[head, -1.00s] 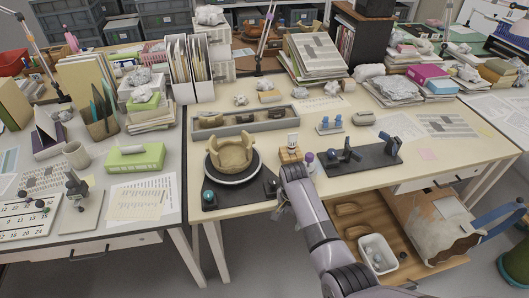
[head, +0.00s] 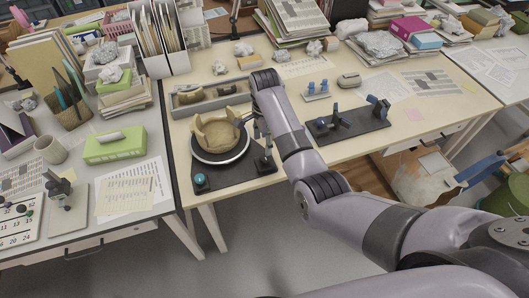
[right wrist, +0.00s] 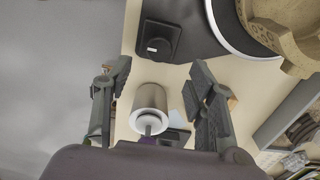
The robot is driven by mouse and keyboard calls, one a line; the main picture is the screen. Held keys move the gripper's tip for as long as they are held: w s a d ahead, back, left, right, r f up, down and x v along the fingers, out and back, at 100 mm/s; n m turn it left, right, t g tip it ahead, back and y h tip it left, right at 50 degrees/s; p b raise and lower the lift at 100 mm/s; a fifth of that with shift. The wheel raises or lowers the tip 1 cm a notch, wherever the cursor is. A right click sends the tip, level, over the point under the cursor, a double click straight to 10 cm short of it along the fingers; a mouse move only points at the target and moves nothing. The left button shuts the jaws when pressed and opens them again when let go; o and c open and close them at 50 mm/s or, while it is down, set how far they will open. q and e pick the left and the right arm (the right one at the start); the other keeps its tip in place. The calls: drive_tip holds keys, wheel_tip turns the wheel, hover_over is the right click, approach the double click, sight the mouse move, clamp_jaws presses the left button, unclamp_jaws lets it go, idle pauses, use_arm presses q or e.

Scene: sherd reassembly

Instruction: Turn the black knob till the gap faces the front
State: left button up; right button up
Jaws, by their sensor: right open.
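The black knob (right wrist: 158,45) sits on a dark square base at a corner of the black board, in the right wrist view. In the head view, the tan pot (head: 217,133) with raised side walls stands on the round turntable (head: 222,157); I cannot tell exactly where its gap points. The pot's rim also shows at the upper right of the right wrist view (right wrist: 285,35). My right gripper (right wrist: 160,78) is open and points down near the board's right side, apart from the knob. My left gripper is not in view.
A pale cylinder (right wrist: 149,105) shows between my right fingers in the wrist view; I cannot tell its height. A grey tray (head: 190,108) lies behind the pot. A dark stand (head: 350,125) is to the right.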

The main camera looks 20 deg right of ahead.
sight(265, 156)
wheel_tip(265, 156, down, 7)
drive_tip(key=shift+f, duration=0.1)
drive_tip(key=shift+s, duration=0.1)
drive_tip(key=shift+c, duration=0.5)
drive_tip(key=c, duration=1)
